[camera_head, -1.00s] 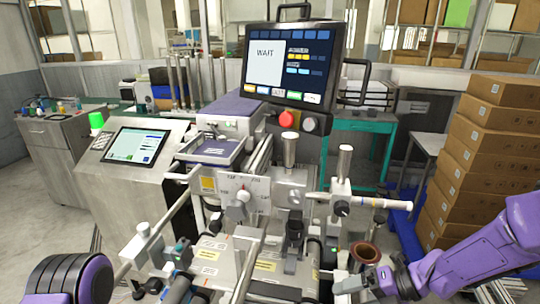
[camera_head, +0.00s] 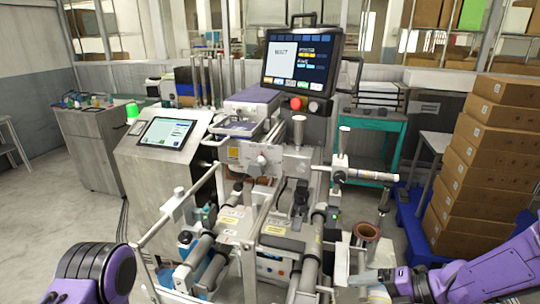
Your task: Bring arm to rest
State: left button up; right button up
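My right arm (camera_head: 485,275) is purple and comes in from the lower right. Its gripper (camera_head: 368,275) is low in the picture, in front of the machine's right side. Its fingers blend with pale and grey parts there, so I cannot tell whether they are open or shut or hold anything. A brown ring-shaped core (camera_head: 366,232) shows just above and behind this gripper; I cannot tell whether they touch. My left arm (camera_head: 98,272) shows as a purple and black-ringed joint at the bottom left edge. The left gripper is out of view.
The reel machine (camera_head: 262,205) with rollers and bars fills the middle. A monitor (camera_head: 302,62) stands above it, with a red button (camera_head: 295,103) below. A touch panel (camera_head: 167,132) is at left. Stacked cartons (camera_head: 478,165) stand at right. Floor is free at far left (camera_head: 45,225).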

jog(key=w+d+f+m+t+h, duration=0.1)
jog(key=w+f+m+t+h, duration=0.2)
jog(key=m, duration=0.7)
jog(key=w+f+m+t+h, duration=0.15)
jog(key=m+t, duration=0.25)
jog(key=m, duration=0.7)
jog(key=s+d+f+m+g+h, duration=0.1)
jog(key=s+d+f+m+h, duration=0.4)
jog(key=f+m, duration=0.45)
jog(key=s+f+m+g+h, duration=0.1)
jog(key=s+f+g, duration=0.1)
jog(key=s, duration=0.5)
jog(key=s+d+f+m+g+h, duration=0.1)
jog(key=s+f+m+g, duration=0.1)
jog(key=s+f, duration=0.3)
jog(key=s+d+f+m+g+h, duration=0.1)
jog(key=s+f, duration=0.3)
jog(key=s, duration=0.7)
jog(key=shift+f+m+g+h+b, duration=0.25)
jog(key=shift+m+g+h+b, duration=0.3)
jog(key=shift+g, duration=0.35)
